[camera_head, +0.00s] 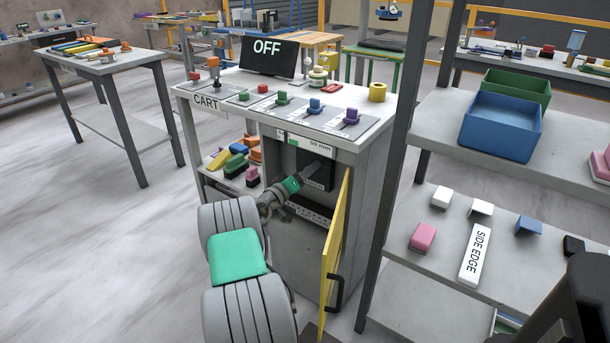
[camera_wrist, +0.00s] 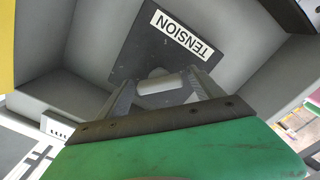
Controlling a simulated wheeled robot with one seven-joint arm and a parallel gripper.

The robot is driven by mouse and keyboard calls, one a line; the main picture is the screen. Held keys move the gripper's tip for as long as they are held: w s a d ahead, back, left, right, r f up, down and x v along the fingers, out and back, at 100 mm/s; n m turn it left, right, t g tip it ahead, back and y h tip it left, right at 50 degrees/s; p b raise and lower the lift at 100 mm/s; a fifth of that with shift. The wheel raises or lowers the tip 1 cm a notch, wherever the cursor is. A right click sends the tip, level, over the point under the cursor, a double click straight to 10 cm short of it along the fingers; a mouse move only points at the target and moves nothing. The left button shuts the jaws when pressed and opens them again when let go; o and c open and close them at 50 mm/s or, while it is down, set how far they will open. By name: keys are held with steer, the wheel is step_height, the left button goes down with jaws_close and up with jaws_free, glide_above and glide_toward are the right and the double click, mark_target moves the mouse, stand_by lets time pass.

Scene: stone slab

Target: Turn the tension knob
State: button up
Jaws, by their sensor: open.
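A dark plate (camera_wrist: 145,45) with a white TENSION label (camera_wrist: 180,34), upside down in the wrist view, is inside the open cabinet (camera_head: 345,150). A short light-grey cylindrical part, apparently the tension knob (camera_wrist: 160,84), shows in front of the plate. My gripper (camera_wrist: 162,90) is open, with one finger on each side of the knob; I cannot tell whether they touch it. In the head view my gripper (camera_head: 318,173) reaches through the cabinet's front to the dark panel (camera_head: 320,158), and the knob is hidden there.
The yellow cabinet door (camera_head: 336,240) stands open just right of my arm. Grey cabinet walls surround my gripper closely. A black OFF display (camera_head: 267,57) and several coloured knobs are on top. Shelves with a blue bin (camera_head: 500,128) stand to the right.

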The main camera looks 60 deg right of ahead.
steer(key=c, duration=1.4)
steer(key=shift+n, duration=0.4)
steer(key=n+p, duration=0.1)
steer(key=n, duration=0.5)
steer(key=shift+w, duration=0.1)
steer(key=n+p, duration=0.1)
steer(key=n, duration=0.2)
steer(key=shift+n, duration=0.4)
steer(key=shift+f+n+p, duration=0.2)
steer(key=shift+n+p, duration=0.35)
steer(key=shift+n, duration=1.35)
steer(key=o, duration=1.4)
